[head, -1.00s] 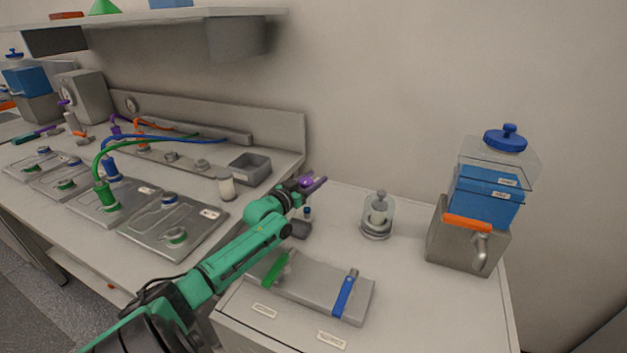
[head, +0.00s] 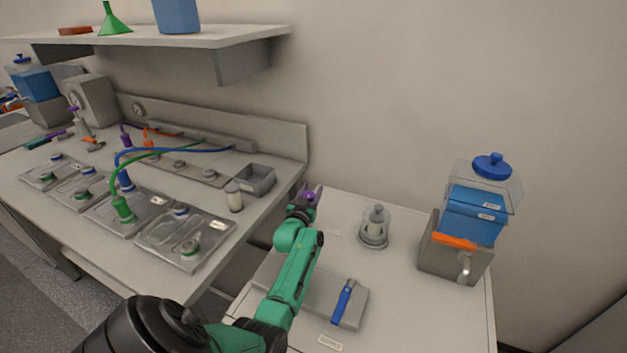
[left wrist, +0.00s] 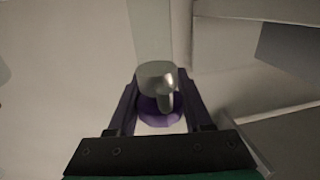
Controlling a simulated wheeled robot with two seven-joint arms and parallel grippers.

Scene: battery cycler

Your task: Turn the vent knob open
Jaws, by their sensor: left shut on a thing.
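A grey metal knob with a short arm sticking out (left wrist: 158,82) sits above a purple round base (left wrist: 160,110) in the left wrist view. I take it for the vent knob, though no label shows. My left gripper (head: 310,190) is at the back left of the white cabinet top, near the bench's right end. In the left wrist view its two dark purple fingers (left wrist: 158,105) stand on either side of the knob and base, shut on them. The head view shows only a small purple patch there; the knob is too small to tell. My right gripper is not in view.
A glass-covered jar (head: 374,228) stands right of my left gripper. A tank stack with a blue lid (head: 492,165) is farther right. A grey plate with a blue handle (head: 343,300) lies in front, partly behind my arm. The bench (head: 215,195) is left, a shelf (head: 160,40) above.

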